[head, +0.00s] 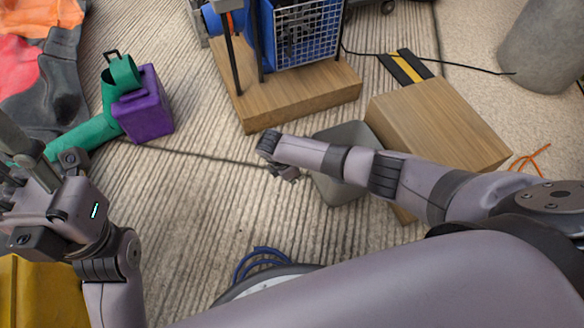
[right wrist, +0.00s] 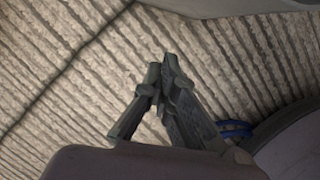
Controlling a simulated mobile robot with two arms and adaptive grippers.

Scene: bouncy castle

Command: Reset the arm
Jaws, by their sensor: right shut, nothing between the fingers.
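My right arm comes in from the right in the head view, over the carpet, with its wrist bent. Its gripper (head: 284,172) hangs at the arm's end, small and partly hidden by the wrist. In the right wrist view the fingers of the right gripper (right wrist: 165,78) meet at the tips, with nothing between them and ribbed carpet beyond. My left gripper (head: 22,150) is at the left edge of the head view, its fingers pointing up and left. Its fingertips are partly cut off, so its opening is unclear.
A grey rounded object (head: 338,178) lies under my right forearm, beside a wooden block (head: 440,120). A wooden base (head: 300,94) carries a blue fan-like unit. A purple and green device (head: 146,112) stands left. Ribbed carpet (head: 200,200) is open between the arms. A thin dark cable crosses it.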

